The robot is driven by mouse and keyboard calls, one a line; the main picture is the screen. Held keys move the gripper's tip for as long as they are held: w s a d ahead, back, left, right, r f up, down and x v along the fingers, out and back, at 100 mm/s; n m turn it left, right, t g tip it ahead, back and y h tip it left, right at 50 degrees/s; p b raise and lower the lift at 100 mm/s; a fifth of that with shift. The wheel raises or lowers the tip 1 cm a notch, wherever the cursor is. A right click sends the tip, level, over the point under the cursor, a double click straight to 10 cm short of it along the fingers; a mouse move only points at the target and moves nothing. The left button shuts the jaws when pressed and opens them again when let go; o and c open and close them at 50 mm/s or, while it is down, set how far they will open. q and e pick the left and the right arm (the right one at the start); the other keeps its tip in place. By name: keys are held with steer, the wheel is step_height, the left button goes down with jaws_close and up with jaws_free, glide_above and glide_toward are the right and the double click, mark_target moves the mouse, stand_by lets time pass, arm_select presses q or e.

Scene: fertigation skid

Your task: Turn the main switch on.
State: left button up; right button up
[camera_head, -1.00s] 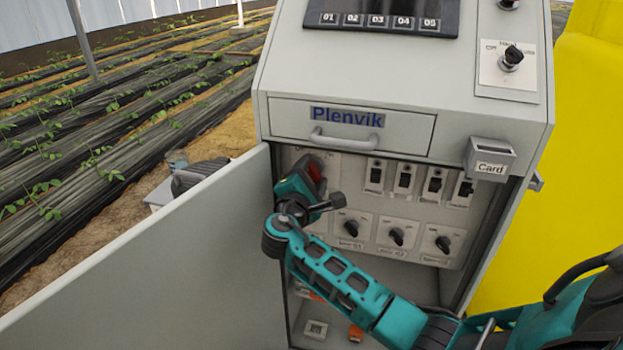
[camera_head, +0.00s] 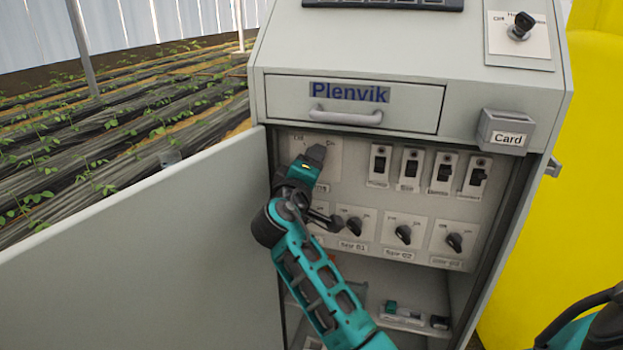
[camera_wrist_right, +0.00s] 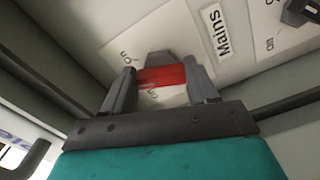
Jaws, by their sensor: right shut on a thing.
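The main switch has a red handle (camera_wrist_right: 162,76), seen in the right wrist view between my right gripper's two fingers. Its pale plate carries a "Mains" label (camera_wrist_right: 216,31). In the head view the switch plate (camera_head: 331,156) is at the upper left inside the open cabinet, and the gripper hides the handle. My right gripper (camera_head: 314,156) is shut on the red handle; it fills the near part of the wrist view (camera_wrist_right: 162,92). I cannot read the on and off marks clearly enough to tell the handle's setting. My left gripper is not in view.
The open cabinet door (camera_head: 150,255) stands left of my right arm. Several small switches (camera_head: 411,168) and rotary knobs (camera_head: 404,235) sit right of and below the gripper. A drawer handle (camera_head: 345,116) is above, and a card holder (camera_head: 505,131) juts out at right.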

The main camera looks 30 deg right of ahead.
steer(key=shift+f+m+b, duration=0.15)
steer(key=shift+m+b, duration=2)
steer(key=shift+m, duration=0.35)
steer(key=shift+a, duration=0.1)
steer(key=o, duration=1.1)
steer(key=shift+c, duration=0.2)
